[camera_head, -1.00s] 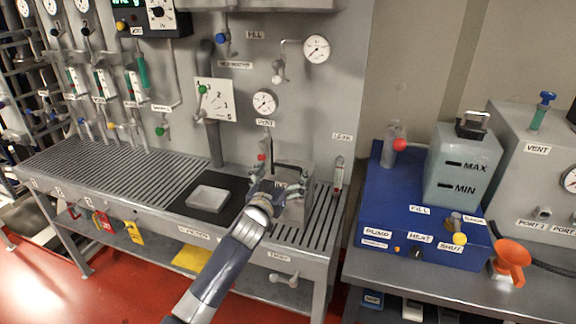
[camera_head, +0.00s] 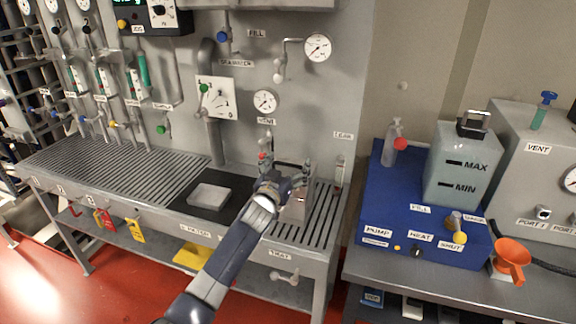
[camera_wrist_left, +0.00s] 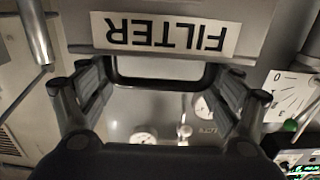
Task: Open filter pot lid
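The filter pot (camera_head: 299,211) is a grey metal box on the right part of the slatted bench. Its top is largely hidden behind my left gripper (camera_head: 289,182), so I cannot tell the lid's exact state there. In the left wrist view a FILTER label (camera_wrist_left: 166,33) shows upside down on a grey surface. A dark loop handle (camera_wrist_left: 160,82) lies below it, between the two fingers of my left gripper (camera_wrist_left: 162,90). The fingers are apart, one on each side of the handle, with visible gaps. My right gripper is not in view.
A shallow light-grey tray (camera_head: 209,196) lies on a black mat left of the pot. Pipes, gauges (camera_head: 265,102) and valves line the wall behind.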

